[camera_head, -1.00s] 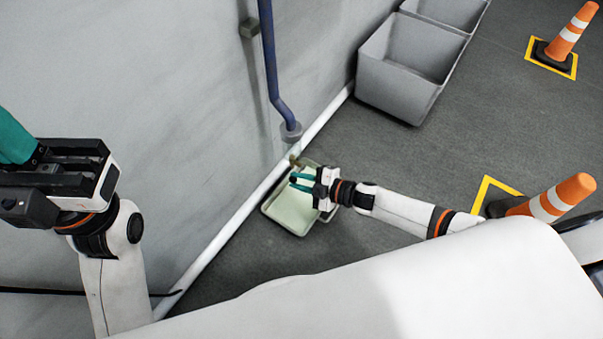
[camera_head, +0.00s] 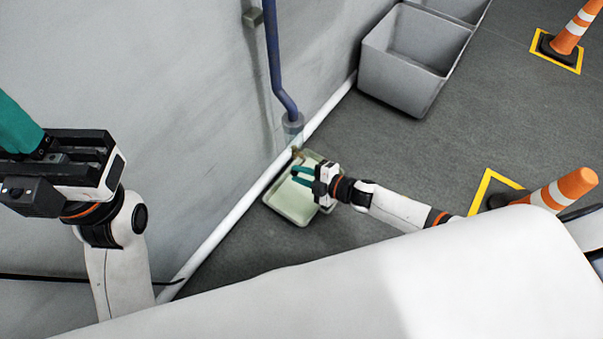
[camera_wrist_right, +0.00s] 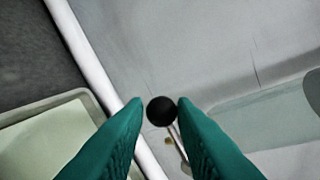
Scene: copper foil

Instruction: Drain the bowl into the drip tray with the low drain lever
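The drain lever's black ball knob (camera_wrist_right: 161,111) sits between the fingertips of my right gripper (camera_wrist_right: 160,104) in the right wrist view, with thin gaps beside it. Its thin rod runs down behind the right finger. In the head view my right gripper (camera_head: 296,175) is open over the pale green drip tray (camera_head: 291,207), which lies on the floor by the wall. The tray also shows in the right wrist view (camera_wrist_right: 35,135). The clear bowl (camera_head: 293,132) hangs under the blue pipe; its contents cannot be told. My left gripper (camera_head: 18,128) is raised at the left, fingertips cut off.
The wall (camera_head: 180,90) with its white skirting pipe (camera_head: 225,225) runs close behind the tray. Grey bins (camera_head: 400,90) stand at the back. Orange cones (camera_head: 560,190) stand at the right. Dark floor between tray and bins is clear.

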